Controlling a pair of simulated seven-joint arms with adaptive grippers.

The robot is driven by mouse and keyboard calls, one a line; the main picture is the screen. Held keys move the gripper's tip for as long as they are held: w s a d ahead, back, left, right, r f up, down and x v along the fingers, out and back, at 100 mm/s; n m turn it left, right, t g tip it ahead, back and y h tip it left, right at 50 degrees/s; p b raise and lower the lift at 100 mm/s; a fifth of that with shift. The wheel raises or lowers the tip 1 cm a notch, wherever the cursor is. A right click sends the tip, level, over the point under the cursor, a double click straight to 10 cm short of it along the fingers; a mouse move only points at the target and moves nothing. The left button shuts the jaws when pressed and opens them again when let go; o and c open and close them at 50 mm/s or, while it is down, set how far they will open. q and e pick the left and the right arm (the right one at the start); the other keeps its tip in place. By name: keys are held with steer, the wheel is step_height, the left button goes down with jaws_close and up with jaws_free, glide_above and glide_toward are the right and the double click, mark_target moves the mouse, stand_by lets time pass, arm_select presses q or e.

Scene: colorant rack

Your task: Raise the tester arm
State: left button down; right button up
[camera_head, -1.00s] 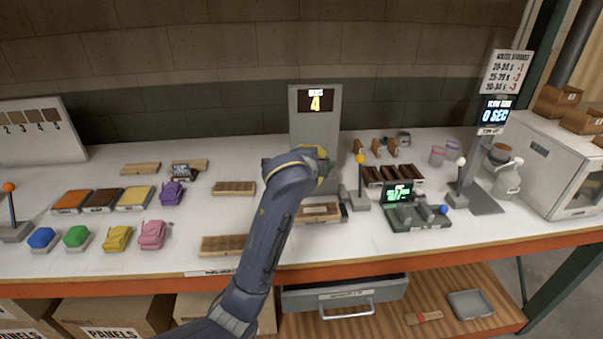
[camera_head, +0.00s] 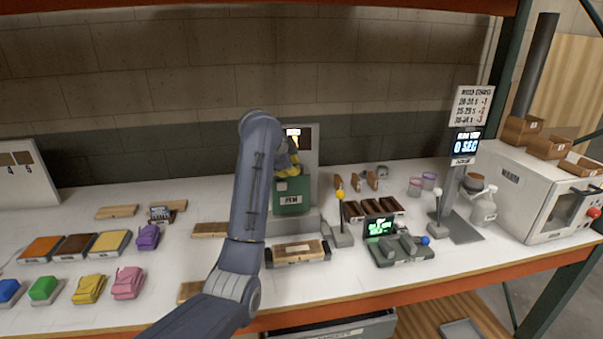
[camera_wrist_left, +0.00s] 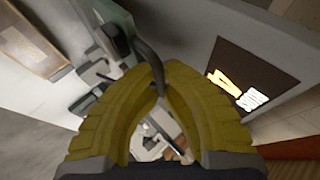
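The tester stands at mid-table as a grey upright panel (camera_head: 309,143) with a small display, partly hidden by my left arm. A green block with a white label (camera_head: 292,198) is in front of the panel, above the grey base. My left gripper (camera_head: 288,160) is at the block's top, in front of the panel. In the left wrist view my yellow fingers (camera_wrist_left: 160,88) come together at their tips around a dark curved handle (camera_wrist_left: 148,58). This handle appears to belong to the tester arm. My right gripper is not in view.
A wooden block sits in a tray (camera_head: 297,263) in front of the tester. A lever with a yellow knob (camera_head: 340,195) stands close on the right. A dark rack (camera_head: 373,208) and a device with a green screen (camera_head: 380,227) are further right. Colored pads (camera_head: 75,247) are left.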

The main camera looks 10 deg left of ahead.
arm_select(q)
steer(key=shift+w+a+f+g, duration=0.15)
steer(key=shift+w+a+g, duration=0.15)
steer(key=shift+w, duration=0.15)
steer(key=c, duration=1.7)
jaws_free()
steer(key=shift+o, duration=0.9)
